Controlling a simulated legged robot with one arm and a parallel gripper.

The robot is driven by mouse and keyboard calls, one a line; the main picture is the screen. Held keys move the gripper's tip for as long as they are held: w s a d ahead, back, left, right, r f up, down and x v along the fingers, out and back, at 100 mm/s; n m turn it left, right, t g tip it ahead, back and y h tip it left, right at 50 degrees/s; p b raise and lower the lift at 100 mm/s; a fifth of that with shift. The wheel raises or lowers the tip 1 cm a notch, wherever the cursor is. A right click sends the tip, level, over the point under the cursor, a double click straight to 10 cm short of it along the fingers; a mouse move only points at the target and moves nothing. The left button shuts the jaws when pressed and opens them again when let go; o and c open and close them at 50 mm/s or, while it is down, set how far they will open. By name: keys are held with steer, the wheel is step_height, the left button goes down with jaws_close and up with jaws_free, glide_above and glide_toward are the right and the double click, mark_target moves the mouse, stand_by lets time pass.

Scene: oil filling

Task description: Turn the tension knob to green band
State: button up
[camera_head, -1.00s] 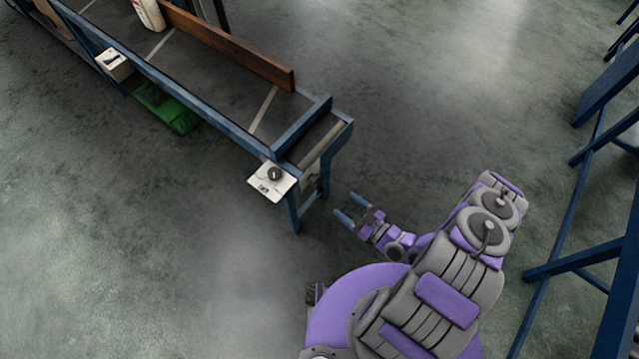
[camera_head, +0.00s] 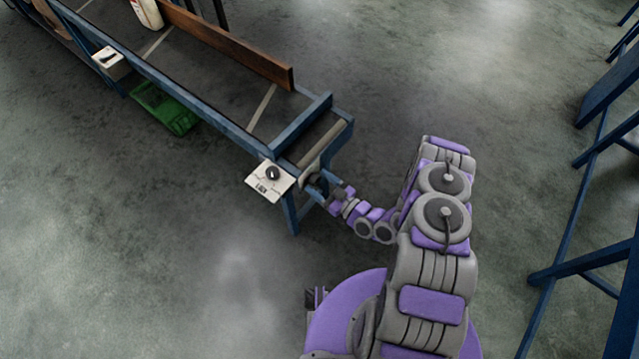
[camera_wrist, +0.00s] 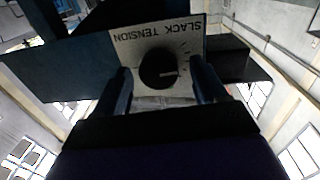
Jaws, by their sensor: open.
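The tension knob (camera_wrist: 158,68) is a round black dial with a light pointer line. It sits on a white panel (camera_wrist: 130,48) whose words "SLACK TENSION" appear upside down in the wrist view. The panel (camera_head: 268,186) and knob (camera_head: 272,173) also show at the conveyor's near corner in the head view. My gripper (camera_wrist: 160,76) is open, its two dark blue fingers on either side of the knob. I cannot tell whether they touch it. In the head view my gripper (camera_head: 318,187) is just right of the panel, partly hidden. No green band can be made out.
The blue-framed conveyor (camera_head: 200,104) runs to the upper left with a brown side rail (camera_head: 230,45) and a white bottle (camera_head: 147,13). Another white control box (camera_head: 108,57) is farther along. A green crate (camera_head: 166,108) lies below. Blue frames (camera_head: 590,170) stand at right. The floor at left is clear.

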steer(key=shift+w+a, duration=0.15)
steer(key=shift+w, duration=0.05)
steer(key=c, duration=1)
